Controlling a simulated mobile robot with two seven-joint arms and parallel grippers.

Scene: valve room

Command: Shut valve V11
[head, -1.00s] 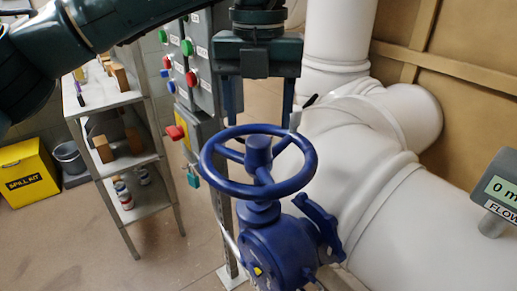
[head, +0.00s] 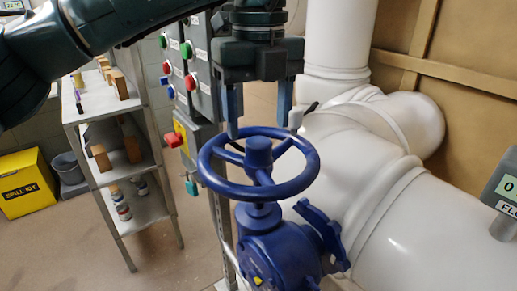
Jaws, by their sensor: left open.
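A blue handwheel (head: 213,183) sits on a blue valve body (head: 275,248) in the middle of the head view. No V11 tag can be read on it. My left gripper (head: 258,128) points down at the wheel's far side. Its two fingers are apart with nothing between them. The fingertips are close to the far rim; I cannot tell whether they touch it. My right gripper is out of view.
Large white pipes (head: 430,235) fill the right side. A flow readout (head: 505,190) is at the right edge. Grey control boxes (head: 200,75) with coloured buttons stand left of the wheel. A metal shelf (head: 142,213) and yellow spill kit (head: 27,183) are farther left.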

